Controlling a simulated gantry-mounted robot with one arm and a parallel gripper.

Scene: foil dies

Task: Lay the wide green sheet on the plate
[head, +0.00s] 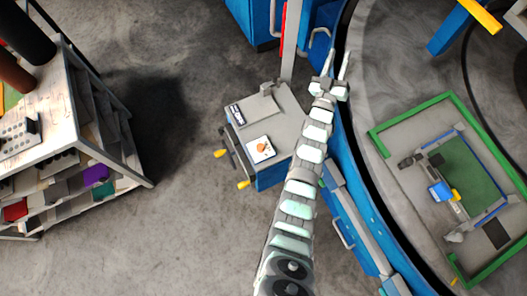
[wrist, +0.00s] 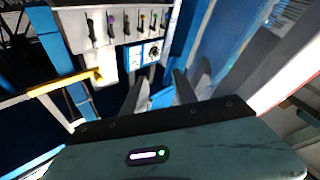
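My gripper (head: 334,68) is at the end of my outstretched arm, over the blue cabinets near the top middle of the head view. Its two fingers stand apart with nothing visible between them; the wrist view also shows the gripper (wrist: 165,88) empty. A wide dark green rectangle (head: 470,172) lies inside a blue-edged frame at the right of the head view, far from my gripper. I cannot tell whether it is the sheet or the plate's surface. A small green piece (head: 103,191) also shows on the rack's lower shelf at left.
A grey-topped cart (head: 275,108) with yellow handles stands left of my arm. A shelved rack (head: 90,120) fills the left side. A green rail (head: 415,117) borders the bench at right. A white panel (wrist: 125,25) with coloured knobs faces the wrist camera. Open floor lies between rack and cart.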

